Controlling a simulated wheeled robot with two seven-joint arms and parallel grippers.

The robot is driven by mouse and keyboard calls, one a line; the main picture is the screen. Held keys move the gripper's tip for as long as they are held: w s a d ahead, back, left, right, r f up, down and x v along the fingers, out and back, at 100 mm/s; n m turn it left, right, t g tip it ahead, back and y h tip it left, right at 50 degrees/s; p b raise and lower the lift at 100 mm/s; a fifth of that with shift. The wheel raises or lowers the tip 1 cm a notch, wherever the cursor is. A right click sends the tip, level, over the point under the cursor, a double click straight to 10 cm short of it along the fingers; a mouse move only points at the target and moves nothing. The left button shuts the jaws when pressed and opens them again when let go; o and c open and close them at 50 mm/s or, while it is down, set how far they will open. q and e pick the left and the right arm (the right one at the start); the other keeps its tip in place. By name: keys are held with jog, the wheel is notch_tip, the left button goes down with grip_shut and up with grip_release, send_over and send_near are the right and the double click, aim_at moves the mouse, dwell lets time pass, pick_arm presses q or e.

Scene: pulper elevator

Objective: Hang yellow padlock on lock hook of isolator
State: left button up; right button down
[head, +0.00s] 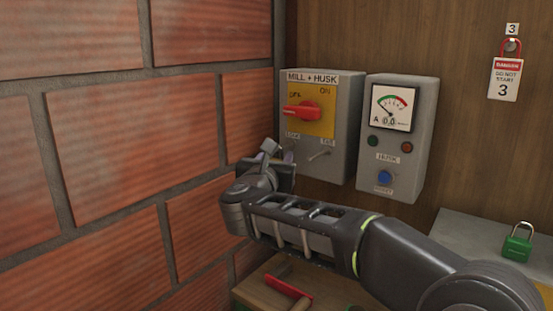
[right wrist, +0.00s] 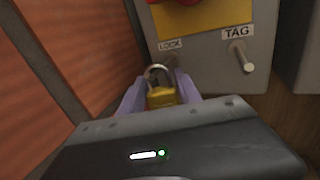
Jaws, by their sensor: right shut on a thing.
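The isolator (head: 343,110) is a grey box marked MILL + HUSK on the wooden wall, with a red handle (head: 305,113) on a yellow plate. In the right wrist view the lock hook (right wrist: 171,62) shows under the LOCK label, partly hidden behind the shackle. My right gripper (right wrist: 160,97) is shut on the yellow padlock (right wrist: 162,97), whose shackle points up. The shackle is in front of or at the lock hook; I cannot tell whether it is around it. In the head view my right gripper (head: 272,155) is at the isolator's lower left, and the padlock is hidden. My left gripper is not in view.
The TAG peg (head: 319,154) is right of the lock hook. A HUSK meter box (head: 397,135) is beside the isolator. A brick wall (head: 130,110) is close on the left. A green padlock (head: 517,243) is on the grey surface at right. A red-handled tool (head: 287,287) lies below.

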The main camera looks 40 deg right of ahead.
jog(key=c, duration=0.8)
grip_release()
jog(key=shift+o, duration=0.2)
jog(key=b+v, duration=0.2)
jog(key=v, duration=0.6)
